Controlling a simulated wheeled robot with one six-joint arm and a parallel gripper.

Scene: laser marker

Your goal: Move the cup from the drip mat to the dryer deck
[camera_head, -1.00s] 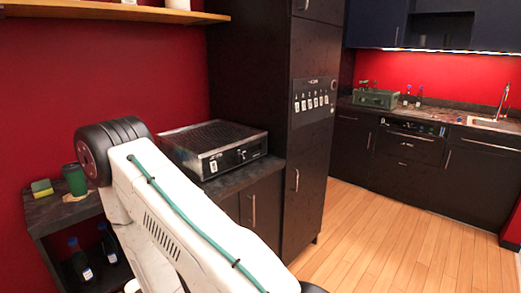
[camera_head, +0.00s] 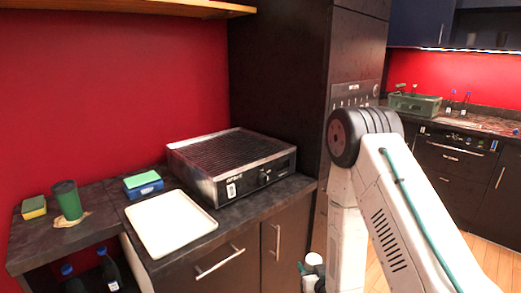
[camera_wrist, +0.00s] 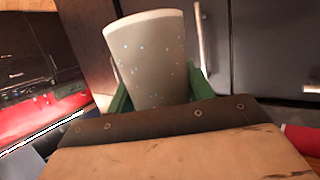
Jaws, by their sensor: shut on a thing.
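A pale grey-white speckled cup (camera_wrist: 150,60) is held between the green fingers of my gripper (camera_wrist: 160,92) in the wrist view. In the head view the cup (camera_head: 314,259) shows small and white at the lower middle, with my gripper (camera_head: 308,271) around it, below the counter's height and in front of the dark cabinets. A steel appliance with a dark ribbed top deck (camera_head: 225,150), which may be the dryer, stands on the counter to the left of my arm. The ribbed deck looks empty. I cannot make out the drip mat for certain.
A white tray (camera_head: 170,224) lies on the counter in front of the appliance. A blue box with a green top (camera_head: 143,184), a green cup (camera_head: 67,200) on a tan patch and a yellow-green sponge (camera_head: 34,207) stand further left. A tall dark cabinet rises behind the appliance.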

